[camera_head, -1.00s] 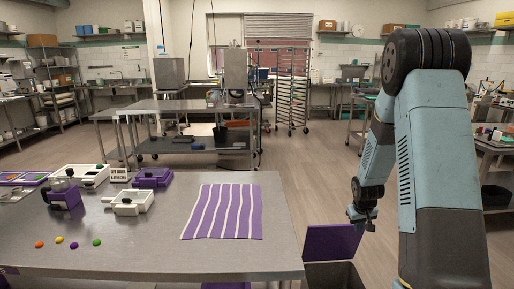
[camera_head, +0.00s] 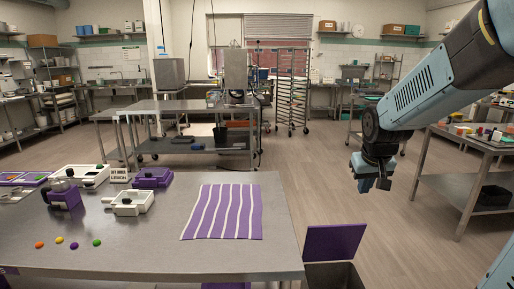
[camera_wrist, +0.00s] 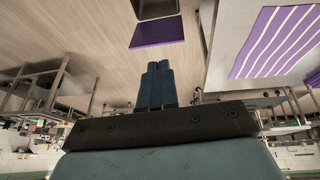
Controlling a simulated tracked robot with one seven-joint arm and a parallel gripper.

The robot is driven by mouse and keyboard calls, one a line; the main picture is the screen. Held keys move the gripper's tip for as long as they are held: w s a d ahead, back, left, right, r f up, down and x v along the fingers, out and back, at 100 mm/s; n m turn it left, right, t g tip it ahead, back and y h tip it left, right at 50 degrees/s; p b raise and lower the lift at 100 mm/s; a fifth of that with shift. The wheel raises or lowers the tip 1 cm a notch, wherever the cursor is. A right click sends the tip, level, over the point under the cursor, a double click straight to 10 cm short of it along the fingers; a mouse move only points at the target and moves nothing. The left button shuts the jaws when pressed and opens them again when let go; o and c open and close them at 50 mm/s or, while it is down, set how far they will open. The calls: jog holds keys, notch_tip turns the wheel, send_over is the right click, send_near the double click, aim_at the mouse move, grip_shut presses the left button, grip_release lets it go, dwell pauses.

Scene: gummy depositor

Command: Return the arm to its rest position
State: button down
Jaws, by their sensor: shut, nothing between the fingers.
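My gripper (camera_head: 374,185) hangs at the right in the head view, above the floor and to the right of the steel table (camera_head: 150,262). It points down and touches nothing. In the wrist view my gripper's two dark fingers (camera_wrist: 156,70) stand side by side, shut and empty. My arm reaches in from the upper right of the head view, with its upper part out of frame.
A bin with a raised purple lid (camera_head: 335,241) stands beside the table's right end. Another steel table (camera_head: 465,180) is at the right.

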jog(key=s+a+r, duration=0.2)
jog(key=s+r, duration=0.1)
jog(key=s, duration=0.6)
jog(key=s+a+r+t+y, duration=0.1)
jog(key=s+a+r, duration=0.2)
jog(key=s, duration=0.6)
jog(key=shift+r, duration=0.6)
